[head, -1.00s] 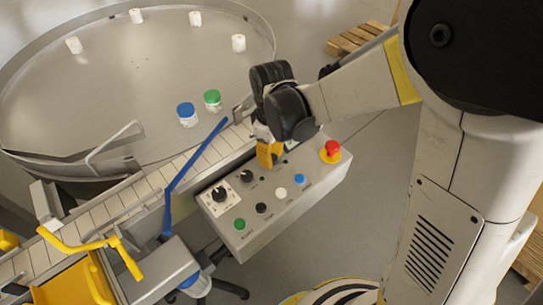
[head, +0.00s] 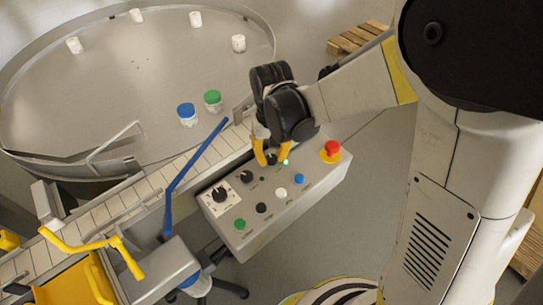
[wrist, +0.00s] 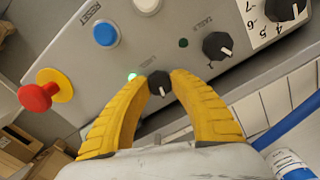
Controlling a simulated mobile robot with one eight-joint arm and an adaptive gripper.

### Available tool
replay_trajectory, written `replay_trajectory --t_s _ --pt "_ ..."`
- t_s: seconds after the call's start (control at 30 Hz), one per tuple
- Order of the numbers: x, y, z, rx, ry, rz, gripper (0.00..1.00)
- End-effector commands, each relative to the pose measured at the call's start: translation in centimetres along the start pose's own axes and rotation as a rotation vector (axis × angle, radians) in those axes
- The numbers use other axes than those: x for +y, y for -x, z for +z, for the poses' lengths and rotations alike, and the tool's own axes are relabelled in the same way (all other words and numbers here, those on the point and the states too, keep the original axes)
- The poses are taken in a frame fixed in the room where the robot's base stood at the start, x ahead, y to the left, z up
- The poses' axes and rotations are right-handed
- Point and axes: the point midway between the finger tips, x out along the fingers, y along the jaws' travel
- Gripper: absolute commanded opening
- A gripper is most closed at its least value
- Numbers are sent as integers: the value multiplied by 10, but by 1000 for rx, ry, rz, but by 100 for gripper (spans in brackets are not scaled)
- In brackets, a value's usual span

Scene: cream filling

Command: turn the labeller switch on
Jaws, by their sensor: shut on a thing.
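The grey control box (head: 245,225) holds the labeller switch, a small black knob (wrist: 159,84) with a white mark. In the wrist view my gripper (wrist: 160,82) has its two yellow fingers on either side of this knob, shut on it. A small green lamp (wrist: 132,76) beside the knob is lit; it also glows in the head view (head: 285,162). In the head view my gripper (head: 272,158) is over the far part of the box, and its fingers partly hide the knob.
A red emergency button (head: 332,148) on a yellow base is close to the right of my gripper. Other knobs, a blue button (head: 299,179) and a white button (head: 281,192) share the panel. A conveyor (head: 150,183) and round table (head: 140,90) lie behind.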

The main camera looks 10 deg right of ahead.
Motion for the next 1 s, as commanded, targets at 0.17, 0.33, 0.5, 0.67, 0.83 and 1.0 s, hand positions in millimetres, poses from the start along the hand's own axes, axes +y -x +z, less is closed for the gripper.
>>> replay_trajectory --t_s 0.17,0.33,0.5,0.67,0.83,1.0 --pt "0 0 0 0 -112 0 0" --pt "0 0 0 0 -187 0 0" --pt "0 0 0 0 -229 0 0" --pt "0 0 0 0 -243 0 0" --pt "0 0 0 0 -245 0 0" --pt "0 0 0 0 -244 0 0"
